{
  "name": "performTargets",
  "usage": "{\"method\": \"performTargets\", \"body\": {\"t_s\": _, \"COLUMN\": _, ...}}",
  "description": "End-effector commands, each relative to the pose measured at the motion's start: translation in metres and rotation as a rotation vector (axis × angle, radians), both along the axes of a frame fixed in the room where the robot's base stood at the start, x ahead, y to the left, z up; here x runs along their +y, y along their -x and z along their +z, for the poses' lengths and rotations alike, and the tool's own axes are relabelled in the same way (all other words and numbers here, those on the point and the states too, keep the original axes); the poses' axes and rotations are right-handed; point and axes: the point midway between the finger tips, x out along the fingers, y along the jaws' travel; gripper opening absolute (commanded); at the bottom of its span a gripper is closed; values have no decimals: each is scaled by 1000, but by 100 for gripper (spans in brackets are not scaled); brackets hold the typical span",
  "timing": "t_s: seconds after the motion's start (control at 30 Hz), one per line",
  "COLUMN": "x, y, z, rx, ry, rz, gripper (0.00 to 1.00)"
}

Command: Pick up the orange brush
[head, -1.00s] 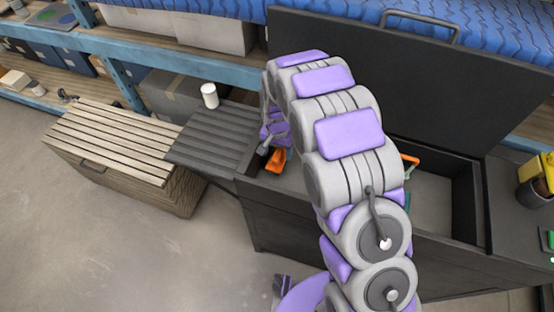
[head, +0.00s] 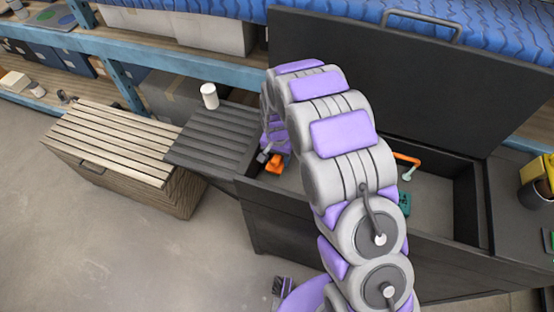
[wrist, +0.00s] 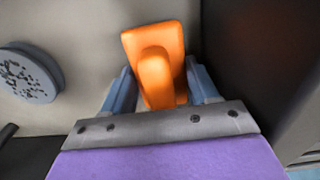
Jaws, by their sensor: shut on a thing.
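The orange brush (wrist: 155,50) stands between the two blue-grey fingers of my gripper (wrist: 162,92) in the wrist view. My gripper is shut on it. In the head view the orange brush (head: 275,164) shows at the left end of the open dark box (head: 478,205), with my gripper (head: 272,150) on it, low at the box's near left corner. My arm hides much of the box's inside. I cannot tell whether the brush touches the box floor.
A grey round disc (wrist: 28,72) lies left of the brush in the wrist view. An orange-handled tool (head: 407,160) and a green thing (head: 404,203) lie in the box. The raised lid (head: 410,90) stands behind.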

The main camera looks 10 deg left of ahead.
Motion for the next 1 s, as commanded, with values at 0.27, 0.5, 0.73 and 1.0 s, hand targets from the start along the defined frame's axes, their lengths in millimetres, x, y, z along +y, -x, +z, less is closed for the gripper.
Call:
{"method": "performTargets", "body": {"t_s": 0.27, "x": 0, "y": 0, "z": 3, "rx": -1, "ry": 0, "rz": 0, "gripper": 20}}
{"method": "performTargets", "body": {"t_s": 0.5, "x": 0, "y": -1, "z": 28, "rx": -4, "ry": -2, "rz": 0, "gripper": 20}}
{"method": "performTargets", "body": {"t_s": 0.73, "x": 0, "y": -2, "z": 75, "rx": -5, "ry": -3, "rz": -1, "gripper": 20}}
{"method": "performTargets", "body": {"t_s": 1.0, "x": 0, "y": -1, "z": 133, "rx": -6, "ry": -1, "rz": 1, "gripper": 20}}
